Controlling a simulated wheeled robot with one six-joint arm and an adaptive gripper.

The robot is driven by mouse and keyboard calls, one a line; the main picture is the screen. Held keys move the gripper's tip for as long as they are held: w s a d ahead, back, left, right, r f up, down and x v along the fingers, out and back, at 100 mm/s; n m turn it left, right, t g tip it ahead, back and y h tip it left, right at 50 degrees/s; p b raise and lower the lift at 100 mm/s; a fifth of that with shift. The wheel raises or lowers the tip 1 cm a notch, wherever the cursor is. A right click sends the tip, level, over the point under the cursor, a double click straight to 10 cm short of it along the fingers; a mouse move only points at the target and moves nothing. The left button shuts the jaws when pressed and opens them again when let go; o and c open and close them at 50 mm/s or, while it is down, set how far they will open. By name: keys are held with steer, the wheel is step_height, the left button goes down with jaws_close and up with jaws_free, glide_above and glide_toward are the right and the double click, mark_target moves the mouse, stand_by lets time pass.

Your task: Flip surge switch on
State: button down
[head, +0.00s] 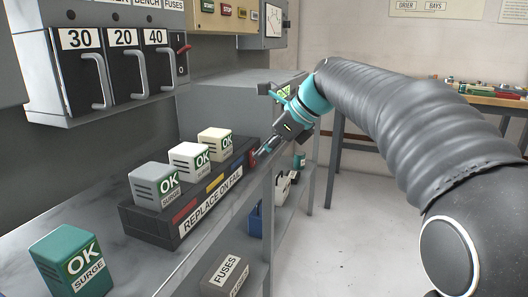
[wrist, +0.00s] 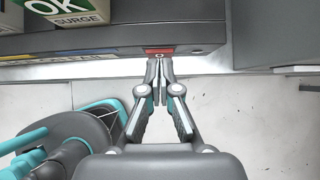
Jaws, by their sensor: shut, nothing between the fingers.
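The surge unit is a dark base (head: 150,226) labelled "REPLACE ON FAIL" on the grey bench, with three "OK SURGE" blocks in it: a grey one (head: 150,186), a white one (head: 190,165) and a cream one (head: 216,147). A red switch (head: 253,159) is on its right end. In the wrist view the red switch (wrist: 160,51) shows an "O" mark. My gripper (head: 259,156) is shut and empty, its tips right at the switch. In the wrist view my fingertips (wrist: 160,63) lie just below the red switch; I cannot tell whether they touch it.
A loose green "OK SURGE" block (head: 73,262) stands at the bench's near left. A fuse panel (head: 110,65) with a red lever (head: 184,48) hangs above. A "FUSES" box (head: 226,274) is on the lower shelf. Open floor (head: 340,230) lies right of the bench.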

steer(key=shift+d, duration=0.1)
steer(key=d+p+v, duration=0.1)
steer(key=v, duration=0.5)
steer(key=f+p+v, duration=0.1)
steer(key=p+v, duration=0.1)
steer(key=v, duration=0.4)
steer(key=shift+s+d, duration=0.4)
steer(key=shift+d, duration=0.2)
